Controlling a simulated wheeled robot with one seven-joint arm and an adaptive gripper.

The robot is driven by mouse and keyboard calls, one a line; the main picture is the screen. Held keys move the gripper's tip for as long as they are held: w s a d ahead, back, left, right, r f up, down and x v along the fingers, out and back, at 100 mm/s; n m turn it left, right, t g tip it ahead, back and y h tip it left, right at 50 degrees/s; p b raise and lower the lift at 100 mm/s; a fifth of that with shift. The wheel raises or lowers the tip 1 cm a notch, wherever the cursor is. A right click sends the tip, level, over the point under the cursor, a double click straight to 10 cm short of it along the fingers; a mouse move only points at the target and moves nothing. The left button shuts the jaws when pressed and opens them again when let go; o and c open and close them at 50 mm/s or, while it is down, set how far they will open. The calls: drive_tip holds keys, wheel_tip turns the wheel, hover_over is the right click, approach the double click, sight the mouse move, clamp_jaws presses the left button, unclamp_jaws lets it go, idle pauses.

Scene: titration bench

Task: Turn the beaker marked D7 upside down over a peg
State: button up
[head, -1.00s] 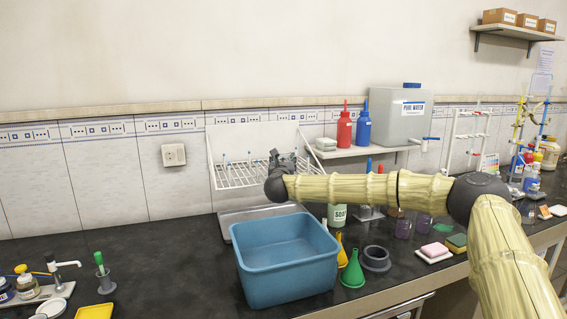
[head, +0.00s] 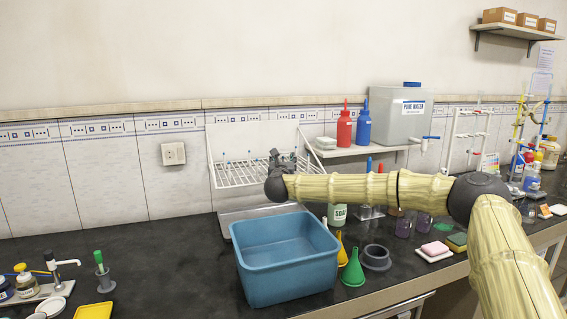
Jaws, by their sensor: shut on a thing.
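The white wire drying rack (head: 238,172) with upright pegs stands against the tiled wall, left of centre in the head view. My gripper (head: 277,157) is at the right part of the rack, in front of its pegs, with its dark fingers pointing up and away. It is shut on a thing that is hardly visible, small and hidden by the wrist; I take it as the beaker. No D7 mark can be read. I cannot tell whether the beaker is upright or inverted, or whether it touches a peg.
A blue basin (head: 287,263) stands in front of the rack, below my wrist. A green funnel (head: 353,270), a yellow funnel (head: 341,249) and a dark ring (head: 376,257) are right of it. A shelf with red (head: 344,129) and blue bottles (head: 363,127) is right of the rack.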

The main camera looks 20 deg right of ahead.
drive_tip(key=shift+f, duration=0.1)
drive_tip(key=o, duration=1.2)
